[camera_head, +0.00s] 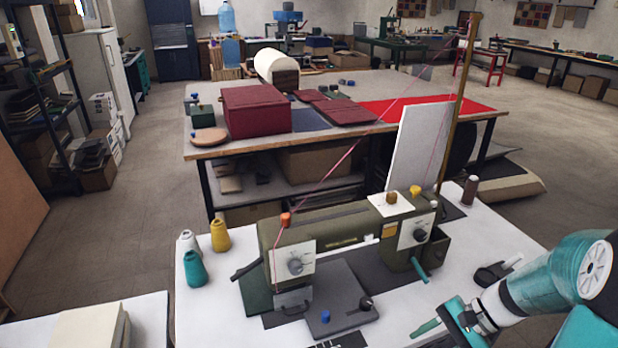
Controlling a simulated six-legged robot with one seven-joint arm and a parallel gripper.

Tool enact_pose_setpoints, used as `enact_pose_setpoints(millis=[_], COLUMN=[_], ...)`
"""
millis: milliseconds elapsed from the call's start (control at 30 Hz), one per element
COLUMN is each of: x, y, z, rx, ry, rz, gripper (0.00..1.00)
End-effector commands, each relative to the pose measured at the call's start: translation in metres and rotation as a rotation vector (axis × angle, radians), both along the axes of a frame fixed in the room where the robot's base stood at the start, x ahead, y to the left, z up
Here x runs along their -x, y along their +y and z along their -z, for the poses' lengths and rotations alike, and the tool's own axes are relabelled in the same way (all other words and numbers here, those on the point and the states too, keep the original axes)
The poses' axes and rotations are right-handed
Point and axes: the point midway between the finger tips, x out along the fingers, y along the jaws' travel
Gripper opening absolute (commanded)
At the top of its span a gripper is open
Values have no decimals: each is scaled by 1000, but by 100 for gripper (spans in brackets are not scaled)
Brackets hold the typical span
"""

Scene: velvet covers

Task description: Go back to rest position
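My arm, teal and white, reaches in from the right edge in the head view. My gripper (440,325) is at its end, low over the front right of the white table (215,318). A thin teal tip points left from it, just above or at the tabletop. The picture's bottom edge and the arm hide part of it, so I cannot tell whether it is open or shut. I see nothing clearly held. An olive-green sewing machine (335,232) stands on the table to the left of my gripper, apart from it.
A brown spool (469,190) and a dark tool (493,272) are at the right. A wooden post (458,105) rises behind the machine. A dark red box (256,110) sits on the table beyond.

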Motion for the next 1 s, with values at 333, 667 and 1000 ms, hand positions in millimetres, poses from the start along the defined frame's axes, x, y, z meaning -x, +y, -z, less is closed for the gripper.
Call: enact_pose_setpoints(millis=[333, 667, 1000], x=[19, 43, 70], y=[41, 70, 91], z=[-63, -117, -166], rx=[333, 616, 853], ry=[-178, -412, -700], rz=[-278, -493, -651], gripper=[45, 45, 45])
